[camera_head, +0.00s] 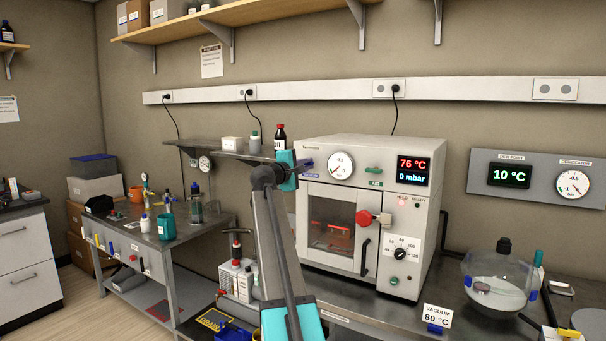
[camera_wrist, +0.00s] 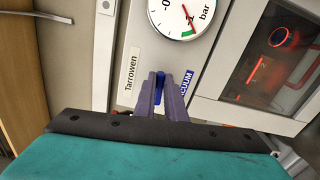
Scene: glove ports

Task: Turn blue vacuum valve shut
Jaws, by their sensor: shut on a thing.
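The blue vacuum valve (camera_wrist: 159,90) shows in the wrist view as a narrow blue handle between my two dark fingers. My gripper (camera_wrist: 161,80) is shut on it, and the fingers hide most of it. The handle appears to point lengthwise between the fingers; its exact turn is hard to tell. A blue label (camera_wrist: 187,82), partly covered and ending in "UUM", sits just right of the fingers. In the head view my gripper (camera_head: 304,163) is at the upper left of the white vacuum oven (camera_head: 320,146); the valve is hidden there.
The oven's gauge (camera_head: 341,165) is right of my gripper. A green valve marked AIR (camera_head: 374,170) and a display (camera_head: 413,170) reading 76 °C and 0 mbar are farther right. A glass vessel (camera_head: 495,283) stands on the bench at right.

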